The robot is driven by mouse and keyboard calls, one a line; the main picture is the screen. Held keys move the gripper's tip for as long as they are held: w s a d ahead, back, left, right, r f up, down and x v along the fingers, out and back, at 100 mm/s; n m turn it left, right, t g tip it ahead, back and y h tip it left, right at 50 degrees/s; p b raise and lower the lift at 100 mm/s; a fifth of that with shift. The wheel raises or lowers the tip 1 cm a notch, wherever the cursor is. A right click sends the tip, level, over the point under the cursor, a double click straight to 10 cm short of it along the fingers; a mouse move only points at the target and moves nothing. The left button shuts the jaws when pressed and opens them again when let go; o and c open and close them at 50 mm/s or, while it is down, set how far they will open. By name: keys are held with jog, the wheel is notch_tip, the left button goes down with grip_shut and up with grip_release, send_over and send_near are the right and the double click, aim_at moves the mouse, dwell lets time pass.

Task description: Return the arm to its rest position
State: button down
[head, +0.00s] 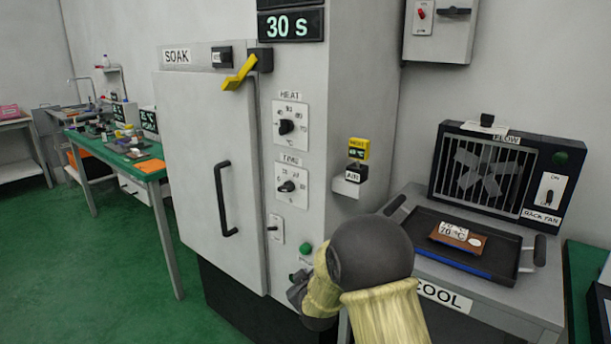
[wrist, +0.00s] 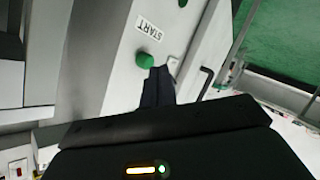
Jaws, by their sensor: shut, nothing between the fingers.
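My arm, in a pale yellow sleeve with dark joints, reaches in from the bottom of the head view. My gripper (head: 300,288) is low by the front of the grey SOAK oven (head: 345,90), partly hidden by my own wrist. In the wrist view my gripper (wrist: 158,84) is shut and empty. Its dark fingertips are close to a green button (wrist: 145,60) beside a START label (wrist: 149,27). I cannot tell whether they touch it.
The oven door (head: 205,150) is shut, with a yellow lever (head: 239,73) at its top. Right of my arm, a dark tray (head: 425,218) holding a brown labelled block (head: 459,237) sits before a fan unit (head: 490,175). Green floor (head: 80,260) is open at left.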

jog(key=s+d+m+g+h, duration=0.1)
jog(key=s+d+m+g, duration=0.3)
jog(key=s, duration=0.7)
jog(key=s+d+m+g, duration=0.25)
jog(key=s+d, duration=0.35)
jog(key=s, duration=0.4)
jog(key=s+d+m+g+h, duration=0.15)
jog(key=s+d+g, duration=0.35)
jog(key=s, duration=0.6)
notch_tip(320, 180, up, 29)
jog(key=p, duration=2.9)
jog(key=shift+w+d+m, duration=0.2)
jog(key=shift+d+m, duration=0.05)
jog(key=shift+m, duration=0.15)
